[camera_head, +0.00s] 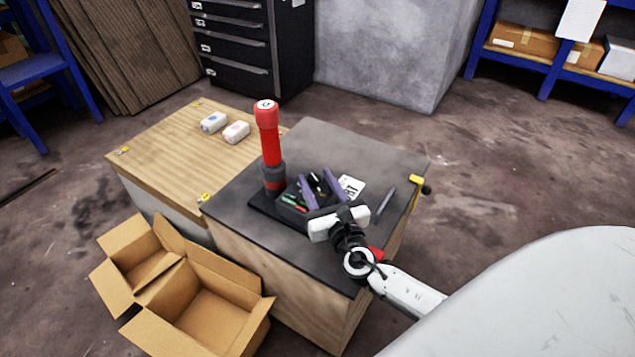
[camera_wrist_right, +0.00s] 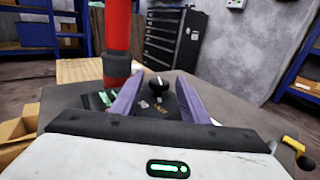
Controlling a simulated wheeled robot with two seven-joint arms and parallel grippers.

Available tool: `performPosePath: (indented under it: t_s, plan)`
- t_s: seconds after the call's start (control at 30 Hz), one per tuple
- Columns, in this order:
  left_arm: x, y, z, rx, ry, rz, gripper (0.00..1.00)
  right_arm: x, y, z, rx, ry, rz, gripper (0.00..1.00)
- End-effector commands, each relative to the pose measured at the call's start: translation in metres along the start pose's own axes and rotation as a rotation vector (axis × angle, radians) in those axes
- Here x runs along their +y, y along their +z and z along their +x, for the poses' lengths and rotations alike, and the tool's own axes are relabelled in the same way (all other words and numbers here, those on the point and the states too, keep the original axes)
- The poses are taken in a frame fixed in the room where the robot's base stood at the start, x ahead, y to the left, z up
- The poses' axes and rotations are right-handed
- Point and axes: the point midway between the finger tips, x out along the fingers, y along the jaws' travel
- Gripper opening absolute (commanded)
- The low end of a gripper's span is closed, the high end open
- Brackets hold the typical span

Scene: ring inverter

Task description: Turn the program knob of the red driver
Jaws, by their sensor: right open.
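The red driver (camera_head: 268,138) is a tall red cylinder with a dark grey collar, standing upright on a black base (camera_head: 262,208) on the dark tabletop. It also shows at the left in the right wrist view (camera_wrist_right: 117,32). Beside it is a dark control panel with green and red markings. A black knob (camera_wrist_right: 160,86) with a pale mark shows on that side. My right gripper (camera_head: 313,176) is over the panel, its two purple fingers apart. In the right wrist view the knob shows between the fingers; I cannot tell whether they touch it. My left gripper is out of view.
A white card (camera_head: 351,187) and a grey pen-like object (camera_head: 387,199) lie right of the gripper. A yellow and black fitting (camera_head: 417,183) sits at the table's right edge. Open cartons (camera_head: 210,310) stand front left.

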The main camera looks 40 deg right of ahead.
Motion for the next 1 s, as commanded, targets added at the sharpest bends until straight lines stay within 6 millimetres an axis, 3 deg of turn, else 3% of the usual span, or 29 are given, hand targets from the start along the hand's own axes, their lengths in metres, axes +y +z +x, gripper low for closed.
performPosePath:
  t_s: [0.07,0.3,0.67,1.0]
  plan:
    - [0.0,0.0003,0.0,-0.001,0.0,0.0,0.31,0.0001,0.0001,-0.0001,0.0,0.0,0.0,0.41]
    - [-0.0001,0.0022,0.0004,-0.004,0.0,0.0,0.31,0.0002,0.0001,-0.0004,0.0,0.0,0.0,0.04]
    - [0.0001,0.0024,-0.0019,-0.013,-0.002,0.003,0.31,0.0018,0.0019,0.0006,-0.003,-0.06,0.005,0.04]
    - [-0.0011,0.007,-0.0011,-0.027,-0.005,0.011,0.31,0.008,0.0,0.002,-0.001,-0.311,0.006,0.04]
